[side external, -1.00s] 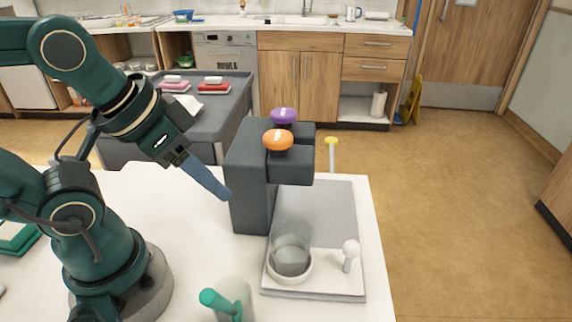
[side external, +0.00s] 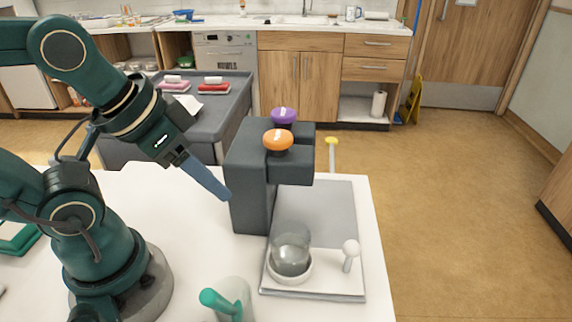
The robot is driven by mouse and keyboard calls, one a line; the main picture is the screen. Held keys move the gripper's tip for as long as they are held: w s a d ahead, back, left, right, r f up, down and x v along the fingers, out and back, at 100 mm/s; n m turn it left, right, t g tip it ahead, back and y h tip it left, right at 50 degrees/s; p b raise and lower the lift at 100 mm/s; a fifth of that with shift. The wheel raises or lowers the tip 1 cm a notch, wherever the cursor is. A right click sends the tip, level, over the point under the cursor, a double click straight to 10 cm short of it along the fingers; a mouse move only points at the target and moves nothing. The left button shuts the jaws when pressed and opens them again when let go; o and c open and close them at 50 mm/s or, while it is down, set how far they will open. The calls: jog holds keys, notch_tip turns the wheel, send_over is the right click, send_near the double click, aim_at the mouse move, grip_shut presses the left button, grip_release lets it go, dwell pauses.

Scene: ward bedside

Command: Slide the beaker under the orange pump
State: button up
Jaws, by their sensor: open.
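The clear glass beaker (side external: 291,254) stands upright in a round white ring (side external: 290,275) near the front of a grey and white tray (side external: 335,290). The orange pump top (side external: 278,139) sits on a dark grey dispenser block (side external: 248,190) behind the beaker. A purple pump top (side external: 284,115) is just behind the orange one. My gripper (side external: 216,187) is open and empty, left of the dispenser and apart from the beaker. Its fingers overlap in this view, so the gap between them is hidden.
A white knob (side external: 350,248) stands on the tray to the right of the beaker. A teal-handled container (side external: 228,302) stands at the table's front. A yellow-topped post (side external: 331,143) stands behind the tray. White table (side external: 200,255) is clear left of the dispenser.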

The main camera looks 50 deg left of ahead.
jog(key=shift+o, duration=0.3)
jog(key=shift+o, duration=0.8)
jog(key=shift+s, duration=0.1)
jog(key=w+d+r+h, duration=0.1)
jog(key=w+d+r, duration=0.1)
jog(key=w+r, duration=0.25)
jog(key=m+g+h, duration=0.1)
jog(key=m+g, duration=0.1)
jog(key=g, duration=0.3)
send_over(351, 242)
jog(key=a, duration=0.3)
notch_tip(351, 242, down, 5)
jog(key=shift+g, duration=0.5)
jog(key=d+f, duration=0.1)
jog(key=f, duration=0.4)
jog(key=d+f, duration=0.1)
jog(key=f, duration=0.1)
jog(key=shift+d+f, duration=0.45)
jog(key=shift+f, duration=0.55)
grip_shut()
